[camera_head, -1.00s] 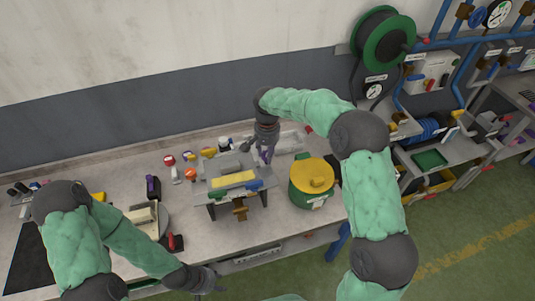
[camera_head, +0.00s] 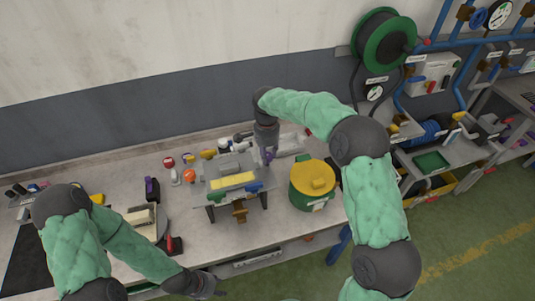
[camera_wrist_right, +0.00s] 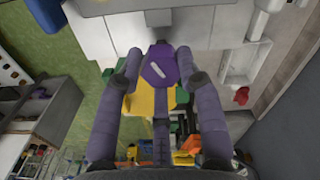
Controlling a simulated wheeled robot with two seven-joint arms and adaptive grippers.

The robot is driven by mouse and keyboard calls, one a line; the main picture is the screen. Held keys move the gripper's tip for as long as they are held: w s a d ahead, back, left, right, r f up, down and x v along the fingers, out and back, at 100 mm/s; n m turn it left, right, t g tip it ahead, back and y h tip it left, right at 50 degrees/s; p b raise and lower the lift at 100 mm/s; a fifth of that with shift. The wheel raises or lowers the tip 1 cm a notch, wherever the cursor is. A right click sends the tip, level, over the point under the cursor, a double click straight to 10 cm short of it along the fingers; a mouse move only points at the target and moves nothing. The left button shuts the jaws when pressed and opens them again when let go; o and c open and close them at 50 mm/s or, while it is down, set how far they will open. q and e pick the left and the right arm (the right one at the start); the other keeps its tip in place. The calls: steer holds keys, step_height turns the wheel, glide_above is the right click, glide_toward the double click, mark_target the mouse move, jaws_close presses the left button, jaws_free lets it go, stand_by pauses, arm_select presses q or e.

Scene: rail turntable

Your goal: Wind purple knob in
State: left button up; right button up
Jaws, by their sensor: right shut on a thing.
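The purple knob (camera_wrist_right: 160,68) shows between the fingertips of my right gripper (camera_wrist_right: 160,58) in the right wrist view, with a pale bar mark on its face. In the head view the purple knob (camera_head: 269,155) is a small patch just below my right gripper (camera_head: 267,143), at the right back side of a grey fixture (camera_head: 214,186). My right gripper is shut on the knob. My left gripper (camera_head: 212,288) hangs near the bottom of the head view, away from the fixture; its finger opening is unclear.
Several small coloured items lie left of the fixture. The bench front is fairly clear.

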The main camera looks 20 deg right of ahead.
steer(key=shift+s+a+f, duration=0.3)
steer(key=shift+f, duration=0.1)
steer(key=o, duration=1)
steer(key=shift+o, duration=0.6)
steer(key=shift+a+r, duration=0.1)
steer(key=shift+a, duration=0.05)
steer(key=shift+w+r, duration=0.1)
steer(key=shift+w+d+r, duration=0.1)
steer(key=shift+d+r, duration=0.1)
steer(key=shift+r, duration=0.45)
step_height(320, 180, up, 11)
steer(key=shift+a, duration=0.2)
steer(key=shift+f, duration=0.1)
